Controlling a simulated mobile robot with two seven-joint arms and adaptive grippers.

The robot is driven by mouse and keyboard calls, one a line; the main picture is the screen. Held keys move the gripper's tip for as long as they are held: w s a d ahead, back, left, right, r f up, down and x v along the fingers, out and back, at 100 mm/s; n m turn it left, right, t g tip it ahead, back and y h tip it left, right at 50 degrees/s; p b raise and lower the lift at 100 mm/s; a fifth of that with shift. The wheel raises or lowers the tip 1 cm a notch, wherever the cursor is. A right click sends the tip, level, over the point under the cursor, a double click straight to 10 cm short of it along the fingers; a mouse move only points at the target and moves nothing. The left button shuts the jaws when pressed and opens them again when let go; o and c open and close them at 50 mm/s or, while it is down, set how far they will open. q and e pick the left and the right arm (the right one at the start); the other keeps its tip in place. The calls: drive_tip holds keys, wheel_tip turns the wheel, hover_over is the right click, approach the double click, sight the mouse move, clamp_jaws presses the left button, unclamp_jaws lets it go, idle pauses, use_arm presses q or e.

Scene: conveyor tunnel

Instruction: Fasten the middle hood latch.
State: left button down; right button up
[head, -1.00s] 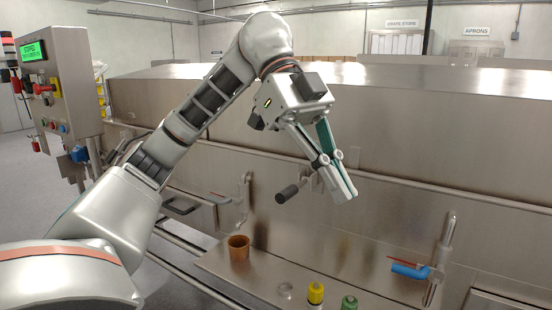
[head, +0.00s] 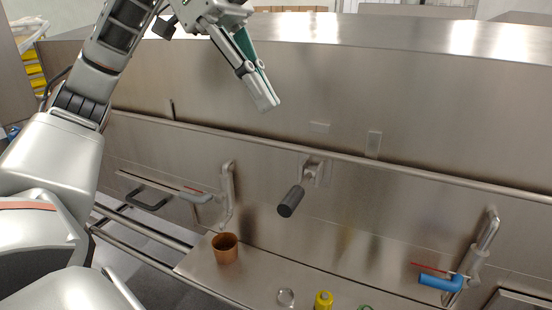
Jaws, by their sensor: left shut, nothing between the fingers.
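The middle hood latch shows in the head view as a bracket (head: 313,171) on the steel front, below the long rail, with a dark cylindrical grip (head: 291,201) slanting down to the left. My left gripper (head: 265,104) is shut and empty. It appears in front of the hood face (head: 430,125), above and left of the latch and apart from it. A small upright plate (head: 373,145) sits on the hood just above the rail, right of the latch. Whether the latch is engaged I cannot tell. My right gripper is not in view.
A copper cup (head: 225,248), a glass-like dish (head: 286,297) and a yellow-capped bottle (head: 323,300) stand on the steel shelf (head: 250,280). The rail (head: 440,180) runs across the front.

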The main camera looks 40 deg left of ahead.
use_arm(q)
drive_tip(key=b, duration=0.2)
hover_over(292, 193)
wheel_tip(292, 193, down, 8)
drive_tip(key=shift+f, duration=0.15)
drive_tip(key=shift+s+a+f+b, duration=0.1)
drive_tip(key=shift+a+f+b, duration=0.1)
drive_tip(key=shift+f, duration=0.75)
drive_tip(key=shift+s+a+f+b, duration=0.1)
drive_tip(key=shift+a+f, duration=0.05)
drive_tip(key=shift+f, duration=0.75)
drive_tip(key=shift+w, duration=0.15)
